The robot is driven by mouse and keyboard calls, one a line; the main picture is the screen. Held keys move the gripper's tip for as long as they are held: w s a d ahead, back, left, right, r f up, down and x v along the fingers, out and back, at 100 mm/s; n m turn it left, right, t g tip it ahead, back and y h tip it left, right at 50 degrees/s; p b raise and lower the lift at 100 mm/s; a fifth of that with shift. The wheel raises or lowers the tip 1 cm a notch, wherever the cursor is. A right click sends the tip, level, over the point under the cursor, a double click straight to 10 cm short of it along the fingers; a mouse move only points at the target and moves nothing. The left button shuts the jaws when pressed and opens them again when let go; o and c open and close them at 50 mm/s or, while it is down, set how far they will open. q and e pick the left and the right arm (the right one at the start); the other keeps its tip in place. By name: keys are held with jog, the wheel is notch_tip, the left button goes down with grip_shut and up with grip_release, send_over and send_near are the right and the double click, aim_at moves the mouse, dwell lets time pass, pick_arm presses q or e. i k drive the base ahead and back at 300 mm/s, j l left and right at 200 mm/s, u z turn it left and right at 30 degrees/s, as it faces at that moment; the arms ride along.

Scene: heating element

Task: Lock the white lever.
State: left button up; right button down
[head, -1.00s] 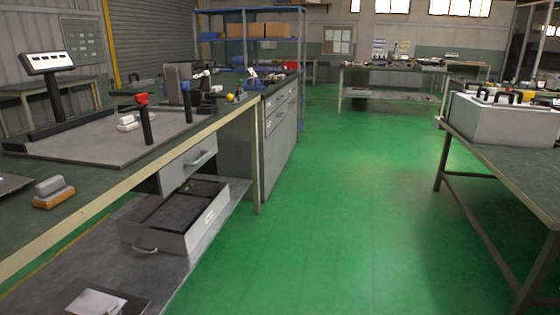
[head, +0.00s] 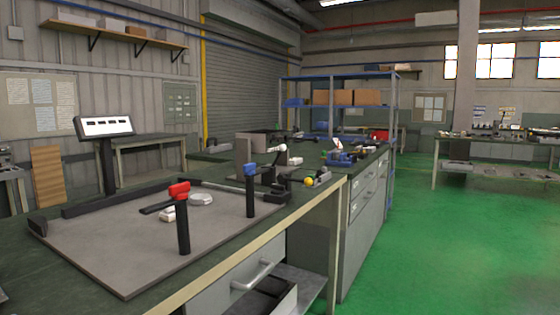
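A grey board (head: 115,262) lies on the long workbench at left. On it stand a red-topped black post (head: 183,225) and a blue-topped black post (head: 250,192). A white round piece (head: 201,198) and a small white block (head: 168,214) lie near the red-topped post. Farther back, a small white lever-like part (head: 277,150) shows beside a grey upright plate (head: 250,157). It is too small to tell whether it is the white lever or whether it is locked. Neither of my grippers is in view.
The workbench's front edge (head: 235,258) runs toward the back, with a drawer (head: 255,280) below. A yellow ball-like knob (head: 309,182) and a blue tool (head: 340,158) sit on the bench farther back. The green floor (head: 435,255) at right is clear.

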aim_at(282, 148)
jog(key=l+u, duration=0.1)
jog(key=u, duration=0.35)
jog(key=i+l+u, duration=0.15)
jog(key=l+u, duration=0.2)
jog(key=l, duration=0.15)
jog(key=l+u, duration=0.3)
jog(key=l, duration=0.25)
jog(key=l+u, duration=0.25)
jog(key=l, duration=0.9)
jog(key=k+l, duration=0.1)
jog(key=l, duration=1.85)
jog(key=i+u, duration=0.05)
